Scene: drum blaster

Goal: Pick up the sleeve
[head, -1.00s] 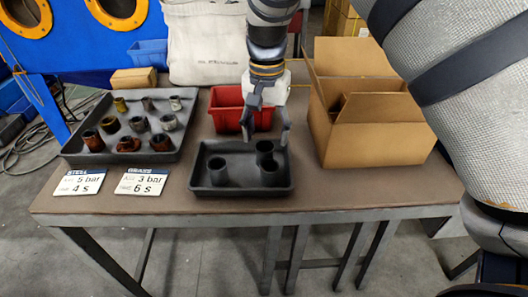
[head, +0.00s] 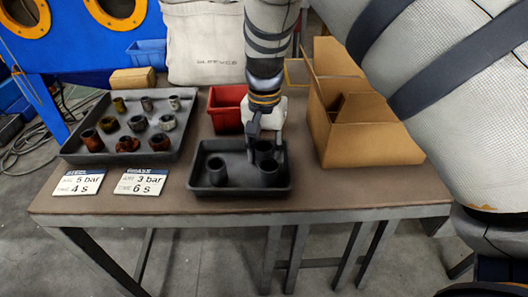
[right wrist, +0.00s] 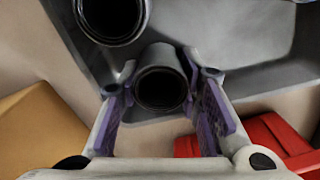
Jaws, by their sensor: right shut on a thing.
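The small dark tray (head: 240,192) holds three dark sleeves. One sleeve (head: 217,172) stands upright at the left and another (head: 268,174) at the front right. The back right sleeve (head: 264,152) is partly covered by my right gripper (head: 265,143), which points down over it. In the right wrist view this sleeve (right wrist: 160,90) sits between the purple finger pads of the gripper (right wrist: 163,100), with its open end facing the camera. The gripper is shut on it, and it appears still in the tray. The front right sleeve (right wrist: 110,18) stands close beside it. My left gripper is not in view.
A large tray (head: 70,152) with several rusty and metal sleeves lies at the left. A red bin (head: 226,108) stands behind the small tray, an open cardboard box (head: 365,138) to its right. Two label cards (head: 140,182) lie front left. The table's front strip is clear.

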